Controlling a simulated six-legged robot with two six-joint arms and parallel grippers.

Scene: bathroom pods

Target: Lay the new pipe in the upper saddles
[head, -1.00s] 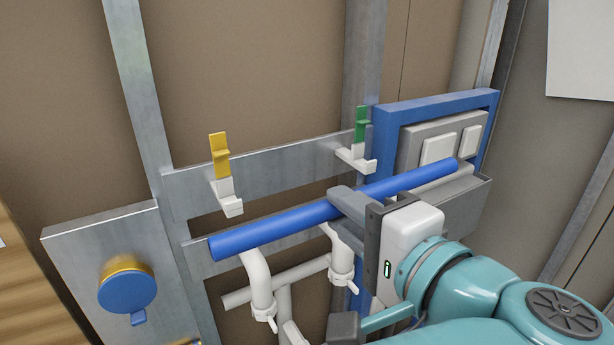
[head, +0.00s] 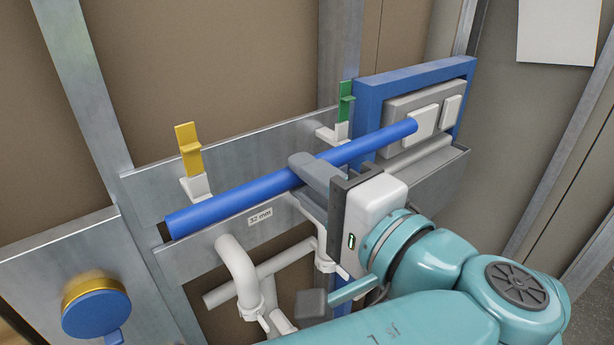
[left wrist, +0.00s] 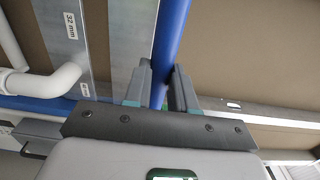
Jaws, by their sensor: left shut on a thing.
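The new pipe, a blue tube (head: 235,199), runs slantwise in front of the wall rails in the head view. My left gripper (head: 308,172) is shut on it near its middle; the fingers show on both sides of the pipe (left wrist: 171,35) in the left wrist view. The yellow-clipped upper saddle (head: 195,186) shows just above the pipe's left part. The green-clipped upper saddle (head: 332,132) shows just above its right half. Both yellow (head: 187,148) and green (head: 345,100) clips stand upright. The pipe appears in front of the saddles; I cannot tell if it touches them. My right gripper is not seen.
White bent pipes (head: 238,270) lie below the lower rail, which bears a "32 mm" label (head: 260,217). A blue frame (head: 368,100) with a grey plate stands at the right, close behind the pipe's right end. A blue round cap (head: 97,312) is at lower left.

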